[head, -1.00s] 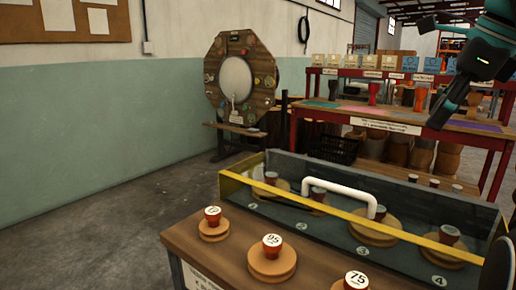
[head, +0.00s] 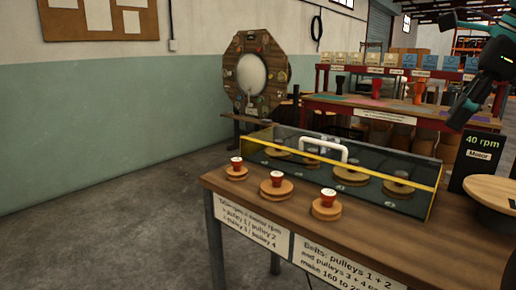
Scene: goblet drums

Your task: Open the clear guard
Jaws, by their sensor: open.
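The clear guard (head: 388,174) is a long see-through cover with a yellow front edge, on the wooden bench in the head view. It looks shut over several wooden pulleys (head: 351,175). Its white bar handle (head: 323,146) stands up near the middle of the top. My gripper (head: 460,117) is dark, at the upper right of the view, open and empty. It is well to the right of the handle in the picture and apart from the guard. Its fingertips are small and hard to make out.
Several loose pulleys with red knobs (head: 277,184) stand along the bench's front edge. A black motor sign (head: 480,157) and a round wooden disc (head: 495,192) are at the right. A red shelf with goblet drums (head: 376,88) stands behind. Floor at the left is clear.

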